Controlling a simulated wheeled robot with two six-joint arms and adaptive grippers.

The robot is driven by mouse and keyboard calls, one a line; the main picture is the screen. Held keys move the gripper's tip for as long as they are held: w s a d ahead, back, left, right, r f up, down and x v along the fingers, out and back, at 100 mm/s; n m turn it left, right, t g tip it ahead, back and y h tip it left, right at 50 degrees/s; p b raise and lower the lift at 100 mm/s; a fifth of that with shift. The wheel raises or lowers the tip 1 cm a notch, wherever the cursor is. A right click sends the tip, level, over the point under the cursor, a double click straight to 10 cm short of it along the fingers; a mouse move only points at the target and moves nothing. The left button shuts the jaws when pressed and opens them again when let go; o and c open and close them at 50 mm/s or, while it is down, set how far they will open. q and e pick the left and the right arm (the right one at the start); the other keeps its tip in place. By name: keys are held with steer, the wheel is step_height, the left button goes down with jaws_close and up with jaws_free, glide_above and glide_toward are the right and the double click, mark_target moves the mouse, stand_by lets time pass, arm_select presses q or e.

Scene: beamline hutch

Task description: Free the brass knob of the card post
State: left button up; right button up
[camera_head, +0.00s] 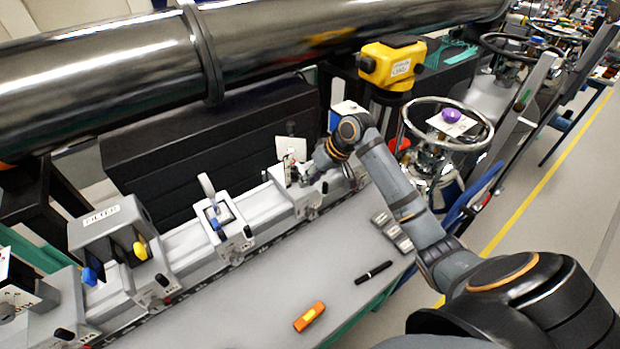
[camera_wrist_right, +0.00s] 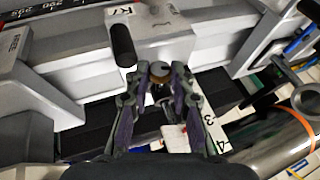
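The card post (camera_head: 281,172) stands on the long rail in the head view, with a pale card (camera_head: 291,149) at its top. My right gripper (camera_head: 308,174) is at the side of this post; its fingers are small and partly hidden by the wrist there. In the right wrist view my right gripper (camera_wrist_right: 161,74) has its fingertips drawn in on both sides of a small brass knob (camera_wrist_right: 160,71), seemingly touching it. The knob sits by the pale post body (camera_wrist_right: 160,46), next to a black lever (camera_wrist_right: 123,45). My left gripper is in neither view.
Other carriers stand along the rail, one with a blue lever (camera_head: 216,226) and a filter box (camera_head: 108,222). An orange block (camera_head: 309,316) and black pen (camera_head: 373,272) lie on the bench. A large steel pipe (camera_head: 100,75) runs behind.

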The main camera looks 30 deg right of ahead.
jaws_close()
steer(key=shift+a+r+h+p, duration=0.3)
steer(key=shift+h+p, duration=0.4)
steer(key=shift+p, duration=0.55)
steer(key=shift+a+f+n+h+p, duration=0.2)
steer(key=shift+n+h+p, duration=0.2)
steer(key=shift+h+p, duration=0.6)
steer(key=shift+d, duration=0.1)
steer(key=shift+t, duration=0.3)
steer(key=o, duration=0.8)
jaws_free()
steer(key=shift+o, duration=0.2)
